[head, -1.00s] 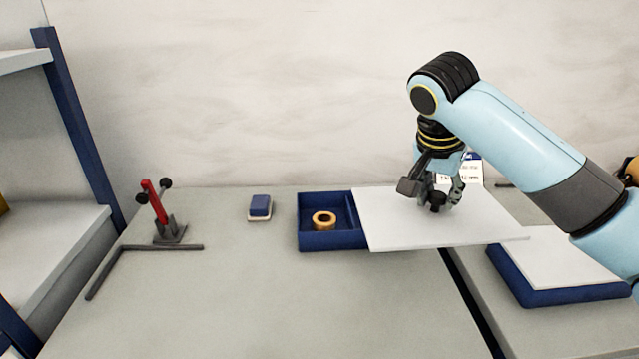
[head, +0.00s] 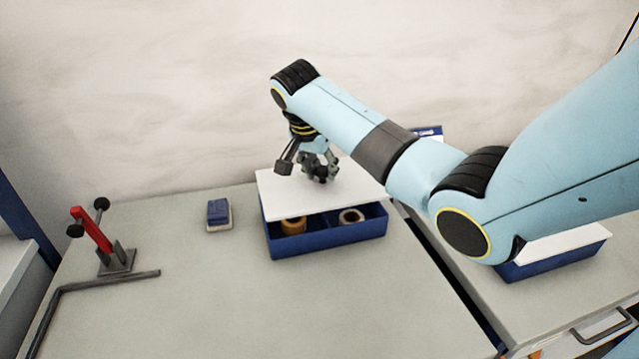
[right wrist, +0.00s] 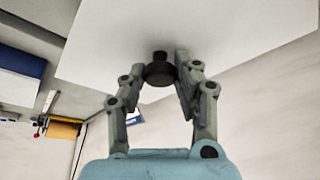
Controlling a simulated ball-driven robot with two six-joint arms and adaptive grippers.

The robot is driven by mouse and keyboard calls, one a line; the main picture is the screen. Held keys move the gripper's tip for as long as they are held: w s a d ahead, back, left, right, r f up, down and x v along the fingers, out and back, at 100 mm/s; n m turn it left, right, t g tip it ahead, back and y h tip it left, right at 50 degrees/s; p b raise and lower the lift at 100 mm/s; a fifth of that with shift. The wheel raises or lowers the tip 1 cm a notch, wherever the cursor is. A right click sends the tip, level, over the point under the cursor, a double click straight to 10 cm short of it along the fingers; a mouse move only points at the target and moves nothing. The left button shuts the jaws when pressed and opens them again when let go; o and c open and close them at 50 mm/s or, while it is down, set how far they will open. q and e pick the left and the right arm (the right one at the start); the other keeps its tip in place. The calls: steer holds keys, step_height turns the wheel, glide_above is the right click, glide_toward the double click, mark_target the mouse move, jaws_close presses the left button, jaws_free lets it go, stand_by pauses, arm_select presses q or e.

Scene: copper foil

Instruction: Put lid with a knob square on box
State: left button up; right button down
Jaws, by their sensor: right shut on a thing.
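The lid (head: 280,202) is a flat white plate with a dark knob (right wrist: 160,70) on top. My right gripper (head: 317,172) is shut on the knob, with its fingers on both sides of it in the right wrist view. The lid is held above the blue box (head: 335,243), over its back part and reaching a little past its left side. The front of the box is open to view, with an orange-tan roll (head: 293,226) on the left and another ring-shaped roll (head: 351,216) on the right. The box's back is hidden. My left gripper is out of view.
A small blue block on a pale base (head: 218,213) sits left of the box. A blue tray with a white top (head: 550,262) is on the right-hand bench. The front table is clear.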

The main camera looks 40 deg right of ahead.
mark_target(320, 182)
steer(key=shift+w+f, duration=0.15)
steer(key=shift+w, duration=0.05)
step_height(320, 182, down, 3)
steer(key=shift+f+p, duration=0.2)
steer(key=shift+p, duration=0.1)
steer(key=shift+f, duration=0.25)
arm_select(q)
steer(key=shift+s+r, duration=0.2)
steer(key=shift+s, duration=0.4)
arm_select(e)
steer(key=shift+f, duration=0.5)
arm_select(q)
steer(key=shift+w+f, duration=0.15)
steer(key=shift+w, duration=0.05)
arm_select(e)
steer(key=c, duration=1)
jaws_free()
steer(key=shift+s, duration=0.1)
steer(key=shift+o, duration=0.2)
